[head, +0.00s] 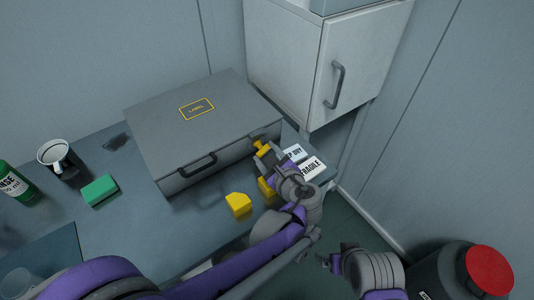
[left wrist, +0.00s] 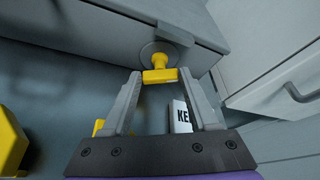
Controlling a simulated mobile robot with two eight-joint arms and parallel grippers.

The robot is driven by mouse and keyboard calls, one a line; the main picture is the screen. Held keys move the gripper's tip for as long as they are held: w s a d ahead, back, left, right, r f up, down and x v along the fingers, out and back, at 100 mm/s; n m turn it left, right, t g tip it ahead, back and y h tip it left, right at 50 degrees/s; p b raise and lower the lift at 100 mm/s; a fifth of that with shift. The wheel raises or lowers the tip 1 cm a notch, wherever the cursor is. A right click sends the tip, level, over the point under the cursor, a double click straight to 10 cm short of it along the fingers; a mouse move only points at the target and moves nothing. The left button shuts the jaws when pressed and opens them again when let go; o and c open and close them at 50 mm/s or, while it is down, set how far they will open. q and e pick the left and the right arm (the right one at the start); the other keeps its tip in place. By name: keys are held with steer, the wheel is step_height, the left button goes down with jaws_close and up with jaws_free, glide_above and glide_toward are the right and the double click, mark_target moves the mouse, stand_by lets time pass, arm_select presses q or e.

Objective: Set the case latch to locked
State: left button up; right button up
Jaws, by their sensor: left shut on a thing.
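The grey case (head: 150,125) lies closed on the table, with a dark handle (head: 197,166) on its front. The yellow case latch (head: 259,145) sticks out of the front near the right corner. In the left wrist view the latch (left wrist: 160,64) has a round base plate and a crossbar that lies about level in the picture. My left gripper (head: 266,154) is shut on the latch, with one finger at each end of the crossbar; its fingers (left wrist: 160,77) also show in the left wrist view. My right gripper (head: 328,262) is low at the right, away from the case; its jaws are unclear.
Yellow blocks (head: 238,204) lie in front of the case, close to my left arm. A green block (head: 100,191), a mug (head: 54,153) and a green bottle (head: 14,180) stand at the left. A white cabinet (head: 310,60) is behind right. A red-topped bin (head: 489,269) stands at lower right.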

arm_select(q)
steer(key=o, duration=1.4)
